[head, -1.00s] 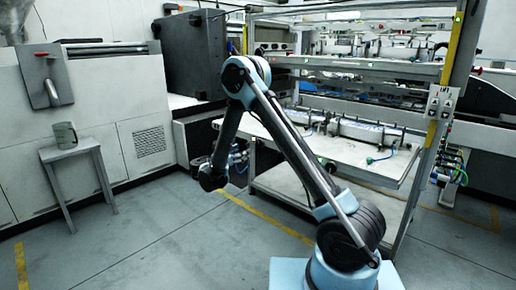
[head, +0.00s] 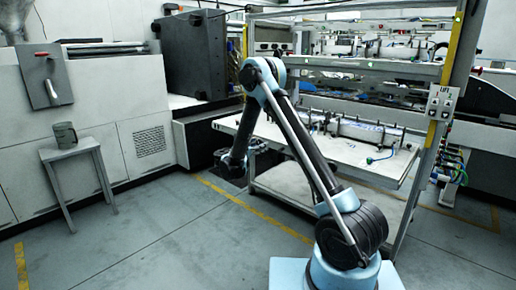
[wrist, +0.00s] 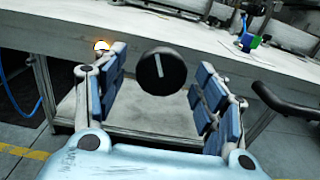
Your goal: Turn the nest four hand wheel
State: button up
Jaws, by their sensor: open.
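A round black hand wheel (wrist: 161,72) with a white line on its face shows in the wrist view, below the front edge of a bench top (wrist: 220,50). No number is readable on it. My gripper (wrist: 162,64) is open, its blue-padded fingers to the left and right of the wheel in the picture. I see no finger touching it, and the remaining distance is hard to judge. In the head view my arm reaches to the bench's left front (head: 300,150), where the wheel cannot be made out.
A glowing amber lamp (wrist: 102,46) shows near the left finger. A black bar (wrist: 285,103) is at the right. A lower shelf (wrist: 150,118) lies beneath. A grey stool (head: 70,150) with a mug (head: 65,134) stands left; floor between is clear.

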jog(key=c, duration=1.1)
jog(key=shift+o, duration=0.2)
jog(key=shift+m, duration=0.4)
jog(key=shift+r+m, duration=0.1)
jog(key=shift+m, duration=8.3)
jog(key=o, duration=1.1)
jog(key=shift+c, duration=0.2)
